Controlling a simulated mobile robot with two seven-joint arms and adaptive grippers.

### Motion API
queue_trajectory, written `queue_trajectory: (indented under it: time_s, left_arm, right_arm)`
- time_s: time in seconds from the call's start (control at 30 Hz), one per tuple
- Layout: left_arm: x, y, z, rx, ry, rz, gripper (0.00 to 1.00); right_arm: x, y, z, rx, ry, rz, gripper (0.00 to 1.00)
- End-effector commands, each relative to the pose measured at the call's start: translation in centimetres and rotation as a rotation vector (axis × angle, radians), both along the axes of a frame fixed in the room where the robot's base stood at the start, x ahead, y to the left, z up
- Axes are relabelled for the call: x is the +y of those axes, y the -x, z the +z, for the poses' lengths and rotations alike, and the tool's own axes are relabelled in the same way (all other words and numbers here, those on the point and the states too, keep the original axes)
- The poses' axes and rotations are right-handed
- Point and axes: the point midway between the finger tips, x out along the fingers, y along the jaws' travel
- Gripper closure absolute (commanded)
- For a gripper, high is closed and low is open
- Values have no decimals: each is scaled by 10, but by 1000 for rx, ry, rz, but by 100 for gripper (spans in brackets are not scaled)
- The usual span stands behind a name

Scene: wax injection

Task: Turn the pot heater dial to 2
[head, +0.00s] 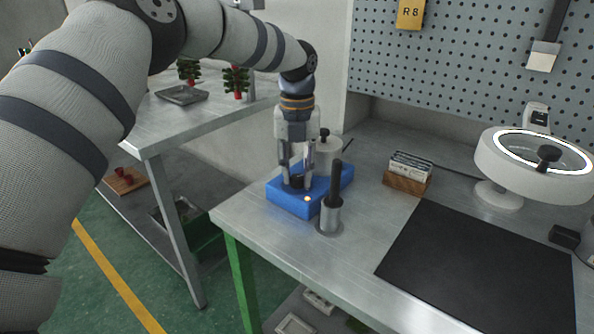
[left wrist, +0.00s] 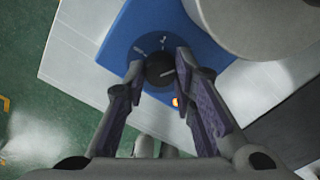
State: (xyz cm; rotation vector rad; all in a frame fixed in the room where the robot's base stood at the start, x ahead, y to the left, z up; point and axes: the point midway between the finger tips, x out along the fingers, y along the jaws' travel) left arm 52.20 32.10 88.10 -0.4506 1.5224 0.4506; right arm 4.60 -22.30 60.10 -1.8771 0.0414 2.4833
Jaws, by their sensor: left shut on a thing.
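The pot heater (head: 290,204) is a blue box near the left corner of the metal table, with a small orange light lit on its top. Its dial (left wrist: 160,70) is a dark round knob with a pale pointer line; marks are printed around it, too small to read surely. My left gripper (head: 297,184) points down over the heater and is shut on the dial, with a finger on each side of it in the left wrist view (left wrist: 161,75). A pale pot (head: 328,150) with a black lid knob stands on the back of the heater. My right gripper is not in view.
A black-handled tool in a metal holder (head: 330,217) stands close to the heater's front right. A wooden card block (head: 407,182), a black mat (head: 480,270) and a ring-lit magnifier (head: 500,165) are further right. The table's left edge is close to the heater.

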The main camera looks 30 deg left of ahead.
Motion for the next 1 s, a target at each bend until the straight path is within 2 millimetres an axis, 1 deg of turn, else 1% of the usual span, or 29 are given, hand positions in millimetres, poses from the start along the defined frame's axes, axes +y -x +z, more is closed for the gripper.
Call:
queue_trajectory:
  time_s: [0.03,0.07,0.1,0.13,0.17,0.43,0.5,0.57,0.7,0.8,0.9,1.0]
  left_arm:
    - [-1,1,-2,3,2,0,100]
    - [-1,1,-2,3,2,0,73]
    - [-1,1,-2,3,2,0,64]
    - [-1,1,-2,3,2,0,58]
    - [-1,1,-2,3,2,0,55]
    - [0,0,0,1,1,1,55]
    - [0,-1,7,-1,0,1,55]
    - [0,-1,18,-2,0,1,55]
    - [-1,-1,57,-5,0,1,55]
    - [0,-1,83,-4,0,1,55]
    - [-1,-1,103,-1,0,1,55]
    - [-1,0,114,2,1,0,55]
  right_arm:
    - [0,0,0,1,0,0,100]
    - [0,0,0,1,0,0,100]
    - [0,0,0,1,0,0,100]
    - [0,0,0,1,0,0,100]
    - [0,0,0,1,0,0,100]
    - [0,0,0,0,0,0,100]
    - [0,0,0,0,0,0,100]
    - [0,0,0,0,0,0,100]
    - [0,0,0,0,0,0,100]
    - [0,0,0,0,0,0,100]
    - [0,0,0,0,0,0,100]
    - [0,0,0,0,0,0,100]
